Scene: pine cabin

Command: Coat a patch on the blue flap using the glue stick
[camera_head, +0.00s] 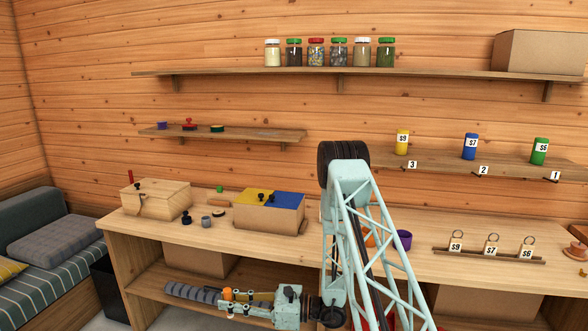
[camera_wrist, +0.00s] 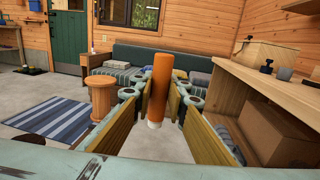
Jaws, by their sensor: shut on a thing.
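My gripper (camera_head: 232,300) is low in front of the bench, below the bench top and well away from the flap. It is shut on the orange glue stick (camera_wrist: 160,82), which stands nearly upright between the fingers in the wrist view, a pale end (camera_wrist: 154,124) at the bottom. The stick shows small in the head view (camera_head: 227,294). The blue flap is not visible in the wrist view.
The bench top (camera_head: 180,232) and its lower shelf edge (camera_head: 150,270) are close to my arm. A purple cup (camera_head: 404,240) is right of my arm.

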